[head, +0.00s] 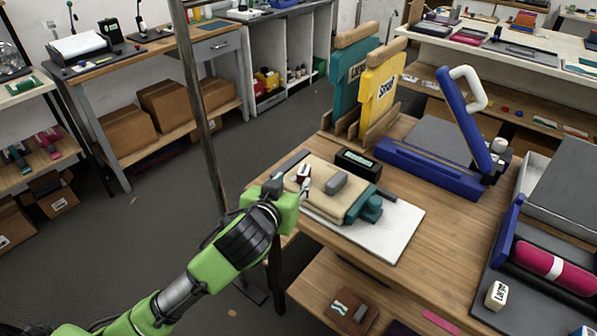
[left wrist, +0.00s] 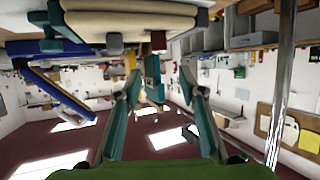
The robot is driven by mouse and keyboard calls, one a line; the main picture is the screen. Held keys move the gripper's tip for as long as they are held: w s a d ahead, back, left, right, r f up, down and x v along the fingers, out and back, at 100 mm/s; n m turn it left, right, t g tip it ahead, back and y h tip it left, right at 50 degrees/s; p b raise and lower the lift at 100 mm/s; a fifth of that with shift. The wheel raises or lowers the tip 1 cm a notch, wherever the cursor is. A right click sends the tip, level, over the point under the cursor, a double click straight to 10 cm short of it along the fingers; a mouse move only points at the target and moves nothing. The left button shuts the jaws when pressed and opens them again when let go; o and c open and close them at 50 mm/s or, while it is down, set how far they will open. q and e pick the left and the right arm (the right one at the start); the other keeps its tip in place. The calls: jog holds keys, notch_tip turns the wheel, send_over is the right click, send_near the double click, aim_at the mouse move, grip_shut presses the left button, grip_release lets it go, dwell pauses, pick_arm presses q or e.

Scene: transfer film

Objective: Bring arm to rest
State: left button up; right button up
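My left arm, green and black, comes in from the lower left in the head view. Its gripper (head: 304,187) is at the left edge of a stack of a cream pad (head: 325,187) and teal parts (head: 367,207) on a white board (head: 398,236). In the left wrist view, which looks upside down, the two teal fingers (left wrist: 164,80) stand apart with nothing held between them. The cream pad (left wrist: 130,22) shows beyond them at the top. In the head view the fingertips are partly hidden. My right gripper is not in view.
The wooden table (head: 440,195) also holds a blue press (head: 425,175) with its handle raised, and teal and yellow panels (head: 380,90) in a rack. A dark box (head: 357,163) stands behind the pad. A metal post (head: 195,90) rises left of the table. Floor left is clear.

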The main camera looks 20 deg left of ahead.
pick_arm(q)
jog(key=s+f+m+g, duration=0.1)
jog(key=s+f+g, duration=0.2)
jog(key=s+f, duration=0.55)
jog(key=s+a+f+m+g, duration=0.1)
jog(key=s+f+g, duration=0.4)
jog(key=s, duration=0.7)
jog(key=s+f+g, duration=0.2)
jog(key=s+f, duration=0.6)
jog(key=s, duration=0.2)
notch_tip(320, 180, down, 25)
jog(key=s+g, duration=0.1)
jog(key=s, duration=0.1)
jog(key=s+a+f+g, duration=0.1)
jog(key=s+a+f, duration=0.2)
jog(key=s+f, duration=1.3)
jog(key=shift+s+m, duration=0.35)
jog(key=shift+m, duration=0.05)
